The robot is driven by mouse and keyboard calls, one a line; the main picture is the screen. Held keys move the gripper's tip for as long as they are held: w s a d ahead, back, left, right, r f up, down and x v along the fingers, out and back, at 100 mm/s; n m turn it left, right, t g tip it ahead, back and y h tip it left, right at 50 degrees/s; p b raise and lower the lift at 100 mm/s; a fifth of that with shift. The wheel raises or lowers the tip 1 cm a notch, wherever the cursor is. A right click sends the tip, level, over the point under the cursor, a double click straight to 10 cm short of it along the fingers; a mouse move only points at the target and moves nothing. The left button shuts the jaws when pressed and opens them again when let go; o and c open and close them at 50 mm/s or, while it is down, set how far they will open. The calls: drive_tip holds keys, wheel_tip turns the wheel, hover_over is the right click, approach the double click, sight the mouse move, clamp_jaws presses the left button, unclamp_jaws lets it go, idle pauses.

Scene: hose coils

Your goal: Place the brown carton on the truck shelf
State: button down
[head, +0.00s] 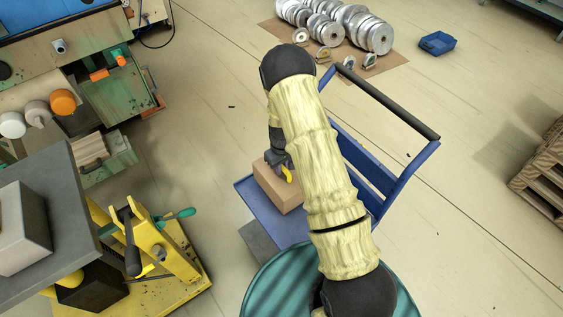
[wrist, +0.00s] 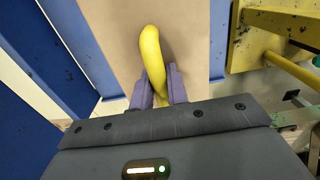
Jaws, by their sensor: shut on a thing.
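The brown carton (head: 275,189) is over the left part of the blue truck shelf (head: 252,207). I cannot tell whether it touches the shelf or hangs just above it. My gripper (head: 287,171) is at the carton's top, shut on its yellow handle. In the wrist view my gripper (wrist: 160,92) has its purple fingers closed around the yellow handle (wrist: 151,52). The carton's tan face (wrist: 190,30) is behind it, with blue truck parts (wrist: 85,45) to its left. My arm hides much of the truck in the head view.
The truck's dark push bar (head: 390,102) rises at the far right. A yellow stand (head: 180,262) is on the left, near a grey table (head: 60,205). A teal drum (head: 262,290) is in front. Metal coils (head: 375,35) lie at the back.

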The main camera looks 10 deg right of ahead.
drive_tip(key=shift+w+f, duration=0.1)
drive_tip(key=shift+f, duration=0.4)
drive_tip(key=shift+f, duration=0.15)
drive_tip(key=c, duration=1.4)
unclamp_jaws()
drive_tip(key=shift+o, duration=0.2)
wheel_tip(320, 180, up, 12)
drive_tip(key=shift+f+b, duration=0.25)
drive_tip(key=shift+b, duration=0.5)
drive_tip(key=shift+r, duration=0.35)
